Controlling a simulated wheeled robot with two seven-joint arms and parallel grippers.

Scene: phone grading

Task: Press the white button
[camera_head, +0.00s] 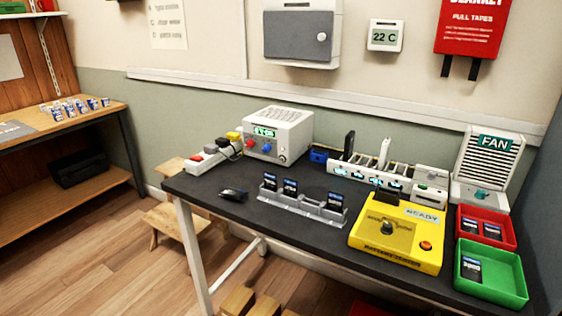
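I cannot clearly make out a white button. A small round white knob (321,37) sits on the grey door of the wall cabinet (290,37). The yellow station (375,252) on the dark table carries a dark knob (387,227), a small display reading READY (422,215) and an orange-red round button (426,245). The white-grey power supply box (290,128) has a green display, a red knob (266,145) and a blue knob (251,142). Neither of my grippers is in view.
The dark table (220,208) also holds a grey card rack (300,208), a white charging dock (370,176), a power strip (208,160), a fan (489,165), a red tray (508,217) and a green tray (512,287). A wooden stool (165,218) stands left of it.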

